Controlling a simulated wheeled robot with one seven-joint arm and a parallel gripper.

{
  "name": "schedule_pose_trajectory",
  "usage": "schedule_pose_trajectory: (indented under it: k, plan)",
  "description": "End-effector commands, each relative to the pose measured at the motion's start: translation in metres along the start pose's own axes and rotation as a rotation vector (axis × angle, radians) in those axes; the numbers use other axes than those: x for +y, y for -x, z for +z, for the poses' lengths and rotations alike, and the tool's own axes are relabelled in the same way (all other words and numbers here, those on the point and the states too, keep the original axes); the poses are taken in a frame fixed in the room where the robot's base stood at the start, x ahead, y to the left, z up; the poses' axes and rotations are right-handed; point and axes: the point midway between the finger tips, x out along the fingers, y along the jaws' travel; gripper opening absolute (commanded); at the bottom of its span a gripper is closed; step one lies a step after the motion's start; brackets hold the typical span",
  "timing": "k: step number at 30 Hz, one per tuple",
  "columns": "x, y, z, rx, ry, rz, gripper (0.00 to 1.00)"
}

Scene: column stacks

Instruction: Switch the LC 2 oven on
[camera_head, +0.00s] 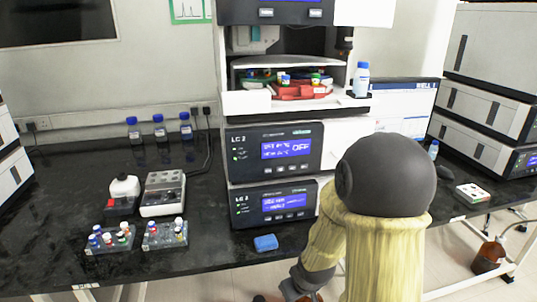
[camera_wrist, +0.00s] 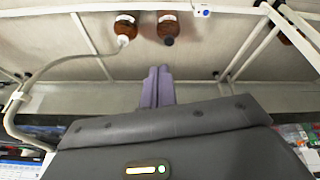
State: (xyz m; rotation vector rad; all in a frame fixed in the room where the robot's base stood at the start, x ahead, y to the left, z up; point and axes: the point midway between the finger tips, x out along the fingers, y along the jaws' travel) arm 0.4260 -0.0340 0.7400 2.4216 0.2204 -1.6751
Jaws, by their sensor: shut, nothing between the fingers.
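Two dark front panels marked LC 2 sit one above the other in the centre stack in the head view. The lower LC 2 module (camera_head: 246,209) has a blue screen with smaller, unreadable text. The panels' small labels are too blurred to tell which is the oven. My gripper (camera_wrist: 158,71) shows in the wrist view with its fingers together and empty, away from the panels. My arm covers the stack's lower right in the head view.
An open tray of coloured caps (camera_head: 300,93) sits above the modules. A blue block (camera_head: 265,243) lies on the black bench (camera_head: 210,255) before the stack. Vial racks (camera_head: 165,235) stand to the left. Brown bottles (camera_wrist: 126,27) show in the wrist view.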

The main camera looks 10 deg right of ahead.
Motion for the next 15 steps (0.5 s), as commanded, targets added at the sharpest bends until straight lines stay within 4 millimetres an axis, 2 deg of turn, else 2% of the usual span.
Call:
schedule_pose_trajectory:
  k: [1,15]
  plan:
    - [0.003,0.013,-0.007,0.006,0.007,-0.006,0.00]
    - [0.014,0.047,-0.045,0.102,0.085,-0.081,0.00]
